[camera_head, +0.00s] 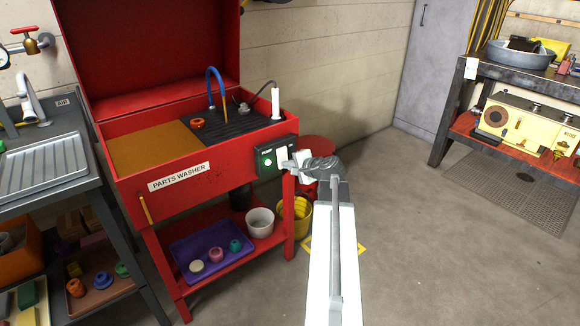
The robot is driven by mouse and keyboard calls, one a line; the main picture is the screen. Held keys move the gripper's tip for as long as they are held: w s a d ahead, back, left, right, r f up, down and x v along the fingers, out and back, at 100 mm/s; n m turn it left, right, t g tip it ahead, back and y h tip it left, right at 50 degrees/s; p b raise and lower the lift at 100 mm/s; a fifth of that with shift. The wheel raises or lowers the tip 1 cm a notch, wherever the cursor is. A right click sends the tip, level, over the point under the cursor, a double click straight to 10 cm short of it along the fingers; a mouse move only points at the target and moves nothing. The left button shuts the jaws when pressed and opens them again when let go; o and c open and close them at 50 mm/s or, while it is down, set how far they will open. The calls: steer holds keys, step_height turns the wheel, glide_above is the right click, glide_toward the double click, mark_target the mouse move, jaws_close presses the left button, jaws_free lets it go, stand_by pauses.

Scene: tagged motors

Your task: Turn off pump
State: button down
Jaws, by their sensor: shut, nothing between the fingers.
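The red parts washer (220,181) stands left of centre with its lid raised. A small dark control box (262,171) is on its front right corner, with a green-lit round button or lamp facing me. My gripper (288,167) is shut and empty, right at the box's right side in the picture. I cannot tell whether it touches the box. A blue hose (211,84) and a black ribbed mat (240,122) are in the washer basin.
A sink bench (60,165) stands close on the left. The washer's lower shelf holds a purple tray (190,270) and a white bucket (260,222). A yellow bucket (299,228) and red drum (318,147) are by its right leg. Floor (430,250) on the right is clear.

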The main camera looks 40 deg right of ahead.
steer(key=shift+d, duration=0.1)
steer(key=shift+r+p, duration=0.7)
steer(key=shift+p, duration=0.05)
steer(key=shift+s, duration=0.15)
